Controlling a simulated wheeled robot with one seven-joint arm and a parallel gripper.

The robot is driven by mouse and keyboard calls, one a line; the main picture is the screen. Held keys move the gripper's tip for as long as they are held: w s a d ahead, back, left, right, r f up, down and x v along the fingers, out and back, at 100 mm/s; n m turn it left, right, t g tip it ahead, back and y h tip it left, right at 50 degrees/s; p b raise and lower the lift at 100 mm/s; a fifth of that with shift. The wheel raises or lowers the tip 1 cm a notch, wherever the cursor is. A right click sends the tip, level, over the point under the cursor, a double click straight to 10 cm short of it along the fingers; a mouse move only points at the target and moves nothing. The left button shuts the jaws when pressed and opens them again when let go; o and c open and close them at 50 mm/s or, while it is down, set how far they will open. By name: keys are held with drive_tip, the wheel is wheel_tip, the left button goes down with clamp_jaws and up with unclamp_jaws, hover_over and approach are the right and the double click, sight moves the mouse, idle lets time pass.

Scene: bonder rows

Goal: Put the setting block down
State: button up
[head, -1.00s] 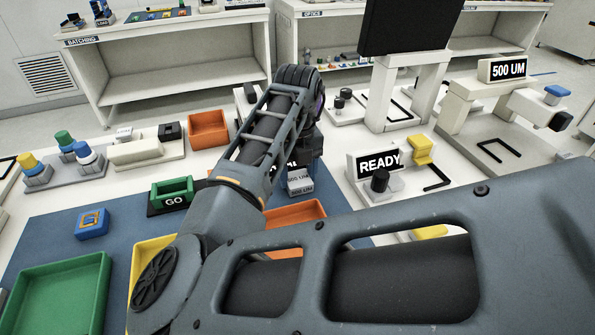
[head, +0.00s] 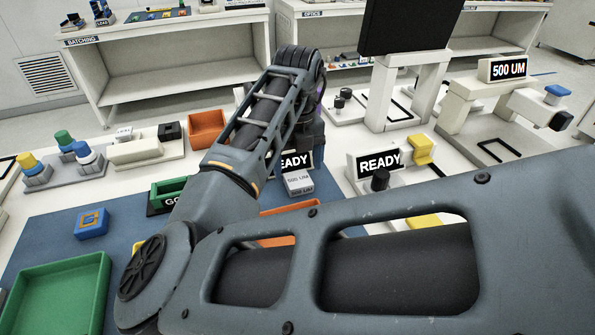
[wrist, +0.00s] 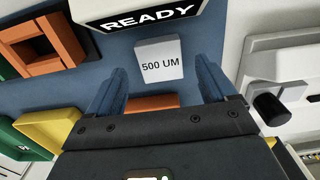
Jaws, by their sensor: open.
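The setting block (head: 299,182) is a small pale grey block labelled 500 UM. It rests on the blue mat (head: 128,208) in front of a READY sign (head: 296,162). In the wrist view the block (wrist: 160,48) lies ahead of my gripper (wrist: 161,68), in line with the gap between its two blue fingers. The fingers are apart, with clear space on both sides of the block, and hold nothing. In the head view my arm hides most of the gripper.
An orange tray (head: 291,208) lies just in front of the block, partly behind my arm. A second READY unit (head: 378,162) with a black knob stands to the right. A green tray (head: 62,290) and a blue block (head: 92,223) are at the left.

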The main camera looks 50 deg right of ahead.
sight(298, 177)
wheel_tip(298, 177, up, 9)
idle(0.3)
idle(0.5)
